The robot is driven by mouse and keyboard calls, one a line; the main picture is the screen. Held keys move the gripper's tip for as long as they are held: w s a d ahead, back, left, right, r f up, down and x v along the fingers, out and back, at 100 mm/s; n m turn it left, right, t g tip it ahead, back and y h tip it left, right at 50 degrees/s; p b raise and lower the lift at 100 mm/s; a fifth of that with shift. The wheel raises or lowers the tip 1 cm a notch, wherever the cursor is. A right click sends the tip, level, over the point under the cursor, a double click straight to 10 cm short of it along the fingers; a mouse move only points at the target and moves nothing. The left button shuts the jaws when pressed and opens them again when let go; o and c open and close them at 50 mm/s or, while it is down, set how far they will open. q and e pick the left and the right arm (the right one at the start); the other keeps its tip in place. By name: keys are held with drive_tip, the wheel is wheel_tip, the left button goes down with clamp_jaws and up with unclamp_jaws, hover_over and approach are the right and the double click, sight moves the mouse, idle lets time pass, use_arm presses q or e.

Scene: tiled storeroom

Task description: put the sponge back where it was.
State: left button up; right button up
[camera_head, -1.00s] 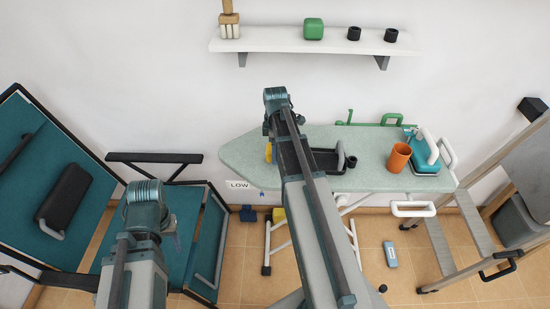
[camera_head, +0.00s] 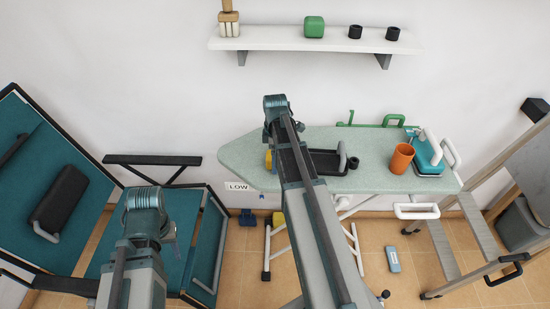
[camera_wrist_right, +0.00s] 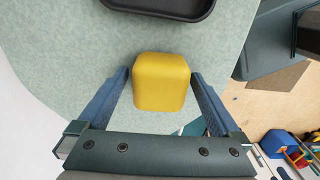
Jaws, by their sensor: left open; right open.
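A yellow rounded block (camera_wrist_right: 161,82), which looks like the sponge, rests on the pale green ironing board (camera_wrist_right: 60,55) in the right wrist view. My right gripper (camera_wrist_right: 161,85) is open with one blue finger on each side of the block; a narrow gap shows at the fingers. In the head view a sliver of the yellow block (camera_head: 268,160) shows beside my right arm, which hides that gripper. My left gripper (camera_head: 169,233) is small and partly hidden by its arm, low over the teal chair, with nothing visible in it.
A black tray (camera_head: 326,162), an orange cup (camera_head: 401,159) and a teal iron (camera_head: 430,152) stand on the board. Above is a white shelf (camera_head: 275,44) with a green block (camera_head: 314,27) and two black cups. A teal chair (camera_head: 165,250) stands left, a stepladder (camera_head: 470,225) right.

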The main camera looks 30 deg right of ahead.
drive_tip(key=shift+r, duration=0.1)
wheel_tip(320, 180, up, 12)
drive_tip(key=p, duration=1.2)
drive_tip(key=s+a+m, duration=0.2)
drive_tip(key=s+a, duration=0.3)
drive_tip(key=a, duration=0.5)
drive_tip(key=s+a+m, duration=0.3)
drive_tip(key=s+a, duration=0.3)
drive_tip(key=a, duration=0.4)
drive_tip(key=s+a+m+h, duration=0.1)
drive_tip(key=s+a, duration=0.4)
drive_tip(key=a, duration=0.5)
drive_tip(key=shift+s+a+m, duration=0.3)
drive_tip(key=shift+m, duration=0.6)
drive_tip(key=shift+r, duration=0.1)
